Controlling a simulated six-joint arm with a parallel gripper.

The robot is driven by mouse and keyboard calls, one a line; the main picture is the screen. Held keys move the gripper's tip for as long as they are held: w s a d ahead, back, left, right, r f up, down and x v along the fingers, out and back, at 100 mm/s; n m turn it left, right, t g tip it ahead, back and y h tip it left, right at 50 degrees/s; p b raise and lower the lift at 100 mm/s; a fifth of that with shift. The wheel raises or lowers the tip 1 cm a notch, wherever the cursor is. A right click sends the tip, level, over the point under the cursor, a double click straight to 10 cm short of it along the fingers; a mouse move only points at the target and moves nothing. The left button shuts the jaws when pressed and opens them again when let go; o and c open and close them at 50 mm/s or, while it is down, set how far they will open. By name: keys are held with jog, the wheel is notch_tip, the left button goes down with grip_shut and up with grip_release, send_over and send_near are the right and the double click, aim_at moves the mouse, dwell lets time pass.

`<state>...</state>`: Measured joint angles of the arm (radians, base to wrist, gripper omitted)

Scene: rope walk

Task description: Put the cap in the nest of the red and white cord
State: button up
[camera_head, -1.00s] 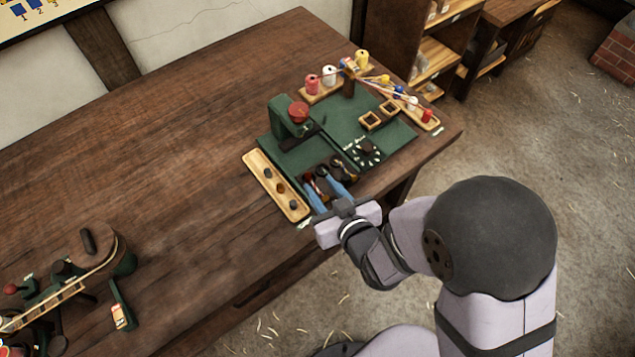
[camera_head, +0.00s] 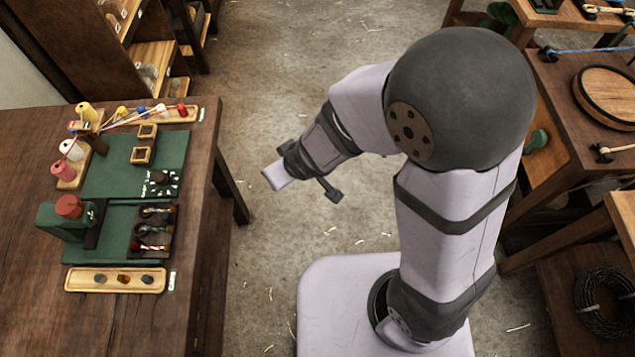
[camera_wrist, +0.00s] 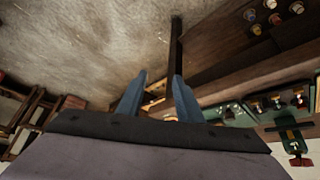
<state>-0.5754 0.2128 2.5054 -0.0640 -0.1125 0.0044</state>
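The front one looks like the red and white cord (camera_head: 153,246); the cords are small and hard to tell apart. The nests also show at the right of the wrist view. My gripper (camera_wrist: 160,76) is off the table's right edge, over the floor. Its blue fingers are apart with nothing seen between them; the head view hides them.
A green press with a red knob (camera_head: 69,206) stands left of the nests. Open floor lies between this table and another bench (camera_head: 575,130) at the right.

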jog(key=s+d+r+m+g+h, duration=0.1)
jog(key=s+d, duration=0.4)
jog(key=d, duration=0.5)
jog(key=s+d+r+m+g+h, duration=0.2)
jog(key=s+d+m+g, duration=0.2)
jog(key=d, duration=0.7)
jog(key=shift+s+r+m, duration=0.4)
jog(key=shift+s+m, duration=0.15)
jog(key=shift+m, duration=0.55)
